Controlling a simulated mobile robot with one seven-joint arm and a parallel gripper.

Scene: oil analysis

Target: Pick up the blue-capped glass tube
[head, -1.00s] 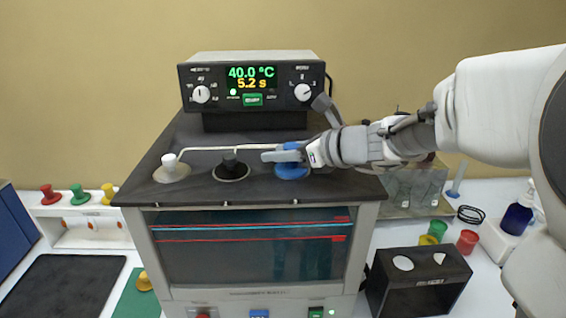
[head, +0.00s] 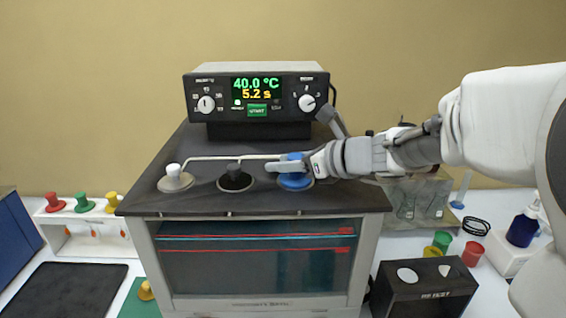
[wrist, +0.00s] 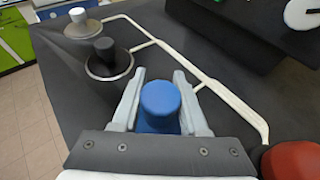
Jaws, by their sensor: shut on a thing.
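The blue cap (head: 296,180) of the glass tube sits at the right-hand opening on the bath's dark top. The glass below the cap is hidden. My gripper (head: 290,166) comes in from the right and is shut on the blue cap. In the wrist view, the blue cap (wrist: 160,104) stands upright between the two grey fingers of my gripper (wrist: 160,108). I cannot tell whether the cap is raised off the top.
A black cap (head: 235,178) and a white cap (head: 174,178) stand to the left on the same bath. A control box (head: 258,100) rises behind. A rack (head: 62,236) with red, green and yellow caps is at the left. A black holder (head: 426,290) stands at the lower right.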

